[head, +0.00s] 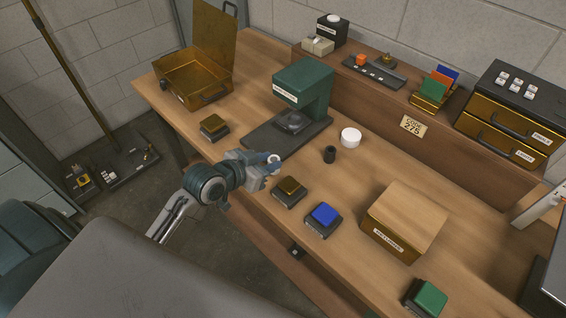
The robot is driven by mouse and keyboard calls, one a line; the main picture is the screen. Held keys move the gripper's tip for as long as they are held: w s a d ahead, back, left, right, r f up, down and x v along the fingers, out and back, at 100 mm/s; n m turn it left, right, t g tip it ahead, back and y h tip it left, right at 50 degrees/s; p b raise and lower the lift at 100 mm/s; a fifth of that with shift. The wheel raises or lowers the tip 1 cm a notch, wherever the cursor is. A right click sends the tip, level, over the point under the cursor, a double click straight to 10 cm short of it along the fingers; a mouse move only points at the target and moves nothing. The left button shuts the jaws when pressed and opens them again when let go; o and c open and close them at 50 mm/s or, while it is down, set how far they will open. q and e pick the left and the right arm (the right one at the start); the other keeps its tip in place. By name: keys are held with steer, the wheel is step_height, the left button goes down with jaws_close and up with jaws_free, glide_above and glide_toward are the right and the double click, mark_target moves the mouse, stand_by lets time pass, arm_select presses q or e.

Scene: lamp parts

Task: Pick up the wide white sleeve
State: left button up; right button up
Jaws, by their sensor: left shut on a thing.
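My left gripper (273,161) is above the front edge of the workbench, in front of the green press. It is shut on a small white ring-shaped piece (273,157), which looks like the white sleeve; the fingers hide part of it. A white round piece (350,138) stands upright on the bench to the right of the press. A small dark cylinder (330,155) stands between that piece and my gripper. My right gripper is not in view.
The green press (304,84) stands on a dark base behind my gripper. A wooden-topped box (408,215) is further right. An open brass case (192,75) is at back left.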

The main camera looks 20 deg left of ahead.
arm_select(q)
steer(key=s+a, duration=0.2)
steer(key=a, duration=0.1)
steer(key=s+a, duration=0.1)
steer(key=shift+a+r+b, duration=0.3)
steer(key=shift+a, duration=0.1)
